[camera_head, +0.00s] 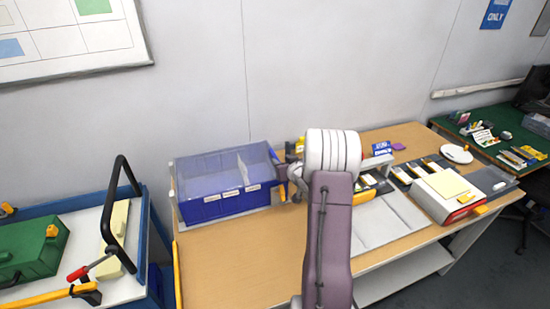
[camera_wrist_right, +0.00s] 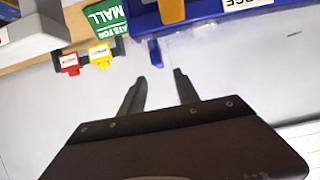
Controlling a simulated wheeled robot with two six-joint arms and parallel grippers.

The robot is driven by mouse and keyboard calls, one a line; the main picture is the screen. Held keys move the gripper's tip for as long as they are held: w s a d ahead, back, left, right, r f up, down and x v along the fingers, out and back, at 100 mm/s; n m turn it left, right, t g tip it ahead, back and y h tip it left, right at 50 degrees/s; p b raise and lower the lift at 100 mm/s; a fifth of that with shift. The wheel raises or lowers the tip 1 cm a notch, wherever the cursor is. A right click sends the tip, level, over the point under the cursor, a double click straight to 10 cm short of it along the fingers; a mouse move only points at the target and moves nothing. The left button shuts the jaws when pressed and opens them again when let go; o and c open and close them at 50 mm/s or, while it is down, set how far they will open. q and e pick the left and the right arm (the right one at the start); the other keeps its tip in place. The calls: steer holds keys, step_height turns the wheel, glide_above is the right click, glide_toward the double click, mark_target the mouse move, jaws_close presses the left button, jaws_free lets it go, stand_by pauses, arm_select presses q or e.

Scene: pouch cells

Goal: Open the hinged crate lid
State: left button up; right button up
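The blue crate (camera_head: 222,204) stands on the wooden table, left of my right arm. Its clear bluish lid (camera_head: 205,166) appears to lie down over the top, with pale dividers showing through. White labels run along its front. My right gripper (camera_head: 287,183) is at the crate's right end, partly hidden by its own wrist; an orange piece shows beside it. In the right wrist view, the right gripper (camera_wrist_right: 158,82) has its fingers apart with nothing between them. A blue edge (camera_wrist_right: 205,12) with an orange tab (camera_wrist_right: 172,10) lies beyond the fingertips. My left gripper is not in view.
The wooden table (camera_head: 240,260) is clear in front of the crate. Grey trays (camera_head: 375,222) and a white-and-red box (camera_head: 445,192) lie to the right. A cart with a black handle (camera_head: 112,200) and a green case (camera_head: 35,250) stands at left.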

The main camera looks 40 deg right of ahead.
mark_target(275, 156)
steer(key=x, duration=0.7)
steer(key=shift+w+d+f+p, duration=0.1)
steer(key=shift+w+f+p, duration=0.1)
steer(key=shift+p, duration=0.15)
jaws_close()
stand_by(0.9)
